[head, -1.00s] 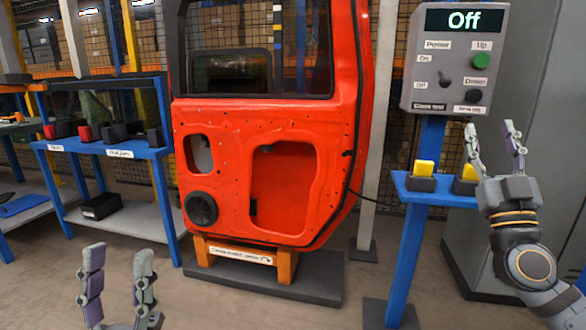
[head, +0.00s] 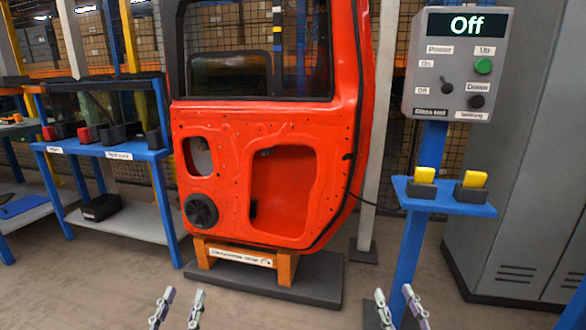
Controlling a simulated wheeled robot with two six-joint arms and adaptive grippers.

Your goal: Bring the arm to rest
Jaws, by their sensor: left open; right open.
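My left gripper (head: 178,305) shows at the bottom of the head view, left of centre. Its two fingers are apart and empty. My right gripper (head: 400,308) shows at the bottom, right of centre, also with its fingers apart and empty. Both are low in front of the red car door (head: 345,130), touching nothing that I can see. The arms behind the fingers are out of the picture.
The control box (head: 455,65) reads "Off" above a blue shelf (head: 445,205) with two yellow-topped blocks. A dark base plate (head: 310,285) lies under the door's orange stand (head: 287,268). A blue rack (head: 165,190) stands at left, a grey cabinet (head: 530,170) at right.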

